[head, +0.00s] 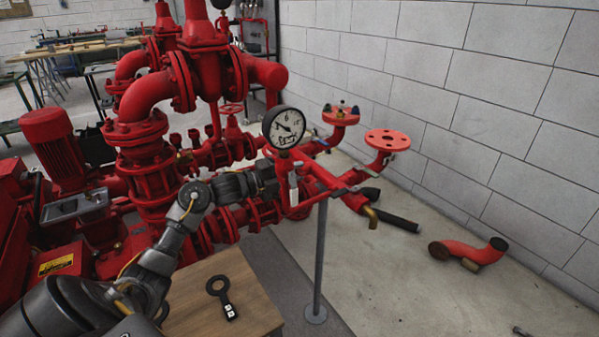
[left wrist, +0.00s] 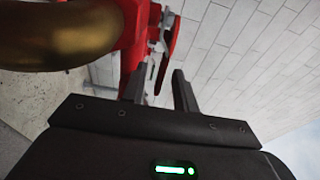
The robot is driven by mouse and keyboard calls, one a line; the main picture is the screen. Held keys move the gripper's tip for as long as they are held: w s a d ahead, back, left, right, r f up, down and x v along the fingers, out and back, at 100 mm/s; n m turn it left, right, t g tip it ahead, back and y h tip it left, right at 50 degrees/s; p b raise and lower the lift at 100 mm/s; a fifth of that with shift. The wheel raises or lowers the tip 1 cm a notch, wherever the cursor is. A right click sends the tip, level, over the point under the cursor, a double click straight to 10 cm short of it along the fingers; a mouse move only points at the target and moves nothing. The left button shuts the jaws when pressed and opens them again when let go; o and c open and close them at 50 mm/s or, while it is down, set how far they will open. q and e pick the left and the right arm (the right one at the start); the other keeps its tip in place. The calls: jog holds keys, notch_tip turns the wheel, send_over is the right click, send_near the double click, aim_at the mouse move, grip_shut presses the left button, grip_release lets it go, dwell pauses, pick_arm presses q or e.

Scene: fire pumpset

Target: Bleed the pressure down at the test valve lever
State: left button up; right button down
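My left gripper (head: 278,182) is at the red test pipework just below the round white pressure gauge (head: 284,127). In the left wrist view its two dark fingers (left wrist: 158,80) stand apart, with a gap between them. A flat red lever (left wrist: 169,48) shows in that gap, beside a red valve body (left wrist: 134,40); I cannot tell whether the fingers touch it. In the head view the lever is hard to make out behind the gripper. A brass outlet (left wrist: 55,40) is close to the camera, and a brass elbow (head: 371,217) shows in the head view. My right gripper is out of view.
A wooden table (head: 190,290) with a black ring-ended tool (head: 221,296) stands below my left arm. A grey post (head: 320,250) rises under the test pipe. Red pumps and pipes fill the left. A loose red pipe elbow (head: 470,252) lies on the open floor at right.

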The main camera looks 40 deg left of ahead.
pick_arm(q)
jog(key=v, duration=0.9)
